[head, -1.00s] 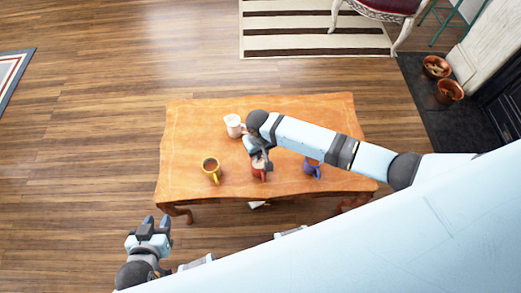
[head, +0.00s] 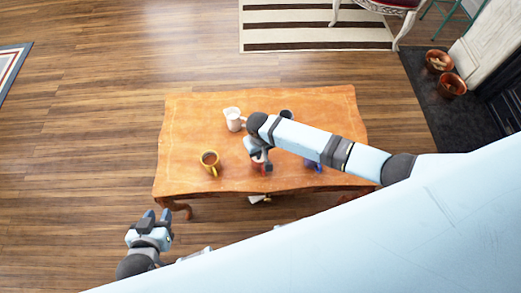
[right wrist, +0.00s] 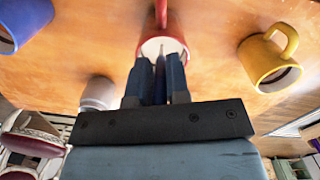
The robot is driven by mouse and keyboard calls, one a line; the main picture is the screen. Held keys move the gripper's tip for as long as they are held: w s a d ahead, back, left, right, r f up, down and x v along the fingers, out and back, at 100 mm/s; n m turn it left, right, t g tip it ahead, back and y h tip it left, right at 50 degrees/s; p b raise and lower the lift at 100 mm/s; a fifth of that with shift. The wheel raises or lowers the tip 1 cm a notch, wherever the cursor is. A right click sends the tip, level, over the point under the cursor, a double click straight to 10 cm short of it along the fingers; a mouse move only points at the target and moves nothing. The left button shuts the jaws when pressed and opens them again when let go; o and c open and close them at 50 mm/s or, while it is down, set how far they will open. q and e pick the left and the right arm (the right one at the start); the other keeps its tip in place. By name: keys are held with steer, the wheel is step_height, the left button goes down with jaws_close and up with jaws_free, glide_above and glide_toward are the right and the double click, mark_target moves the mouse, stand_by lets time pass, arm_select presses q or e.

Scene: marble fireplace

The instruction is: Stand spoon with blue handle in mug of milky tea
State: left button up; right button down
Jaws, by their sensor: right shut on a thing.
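A red mug (head: 258,168) stands near the front middle of the table and is partly hidden by my right gripper (head: 260,155). In the right wrist view the red mug (right wrist: 163,43) has a pale inside, just beyond the fingertips. My right gripper (right wrist: 158,72) is shut on a thin upright piece, the spoon (right wrist: 160,66); its handle colour and lower end are hard to see. I cannot tell whether the spoon is inside the rim. A yellow mug (head: 210,160) holds brown liquid. My left gripper (head: 157,216) is open and empty, off the table's front left.
A white jug (head: 233,119) stands behind the red mug. A blue mug (head: 313,163) is to its right, partly under my forearm. A dark round thing (head: 286,113) shows behind my arm. The wooden table's (head: 190,120) left part is clear.

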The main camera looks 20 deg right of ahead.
steer(key=c, duration=0.5)
jaws_free()
stand_by(0.5)
